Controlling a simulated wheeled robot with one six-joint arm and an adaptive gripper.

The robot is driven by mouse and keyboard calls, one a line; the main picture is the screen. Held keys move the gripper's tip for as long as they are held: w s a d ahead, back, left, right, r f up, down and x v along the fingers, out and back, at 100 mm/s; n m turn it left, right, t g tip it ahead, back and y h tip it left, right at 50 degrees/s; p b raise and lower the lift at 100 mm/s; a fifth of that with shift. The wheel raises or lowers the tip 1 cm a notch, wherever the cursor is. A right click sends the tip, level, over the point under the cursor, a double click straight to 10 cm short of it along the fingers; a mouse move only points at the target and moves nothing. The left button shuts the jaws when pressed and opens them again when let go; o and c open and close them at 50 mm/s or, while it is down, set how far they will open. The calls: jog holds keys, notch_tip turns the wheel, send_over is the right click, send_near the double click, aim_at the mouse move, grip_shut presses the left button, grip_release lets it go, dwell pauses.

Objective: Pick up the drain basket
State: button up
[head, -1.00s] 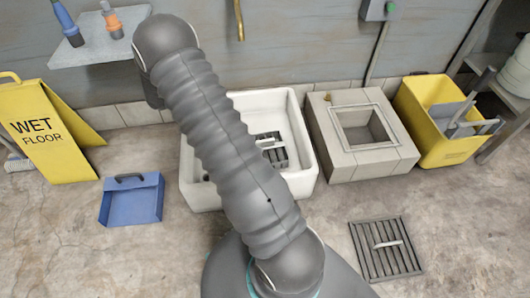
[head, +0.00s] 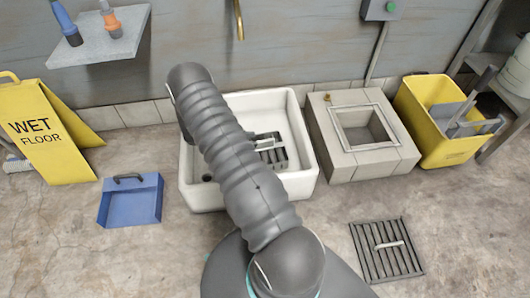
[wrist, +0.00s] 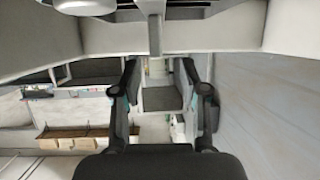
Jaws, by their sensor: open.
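I cannot pick out the basket for sure in the wrist view.
A stone block with a square opening (head: 400,160) stands right of the sink, beside a yellow bucket (head: 425,140). A slatted grate (head: 375,265) lies on the floor. A blue dustpan (head: 130,205) and wet floor sign (head: 62,160) are left. A shelf (head: 85,52) holds two bottles.

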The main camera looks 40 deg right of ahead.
aim_at(262, 141)
jog(key=shift+x, duration=3.35)
jog(key=shift+s+a, duration=0.15)
jog(key=shift+a, duration=0.05)
grip_shut()
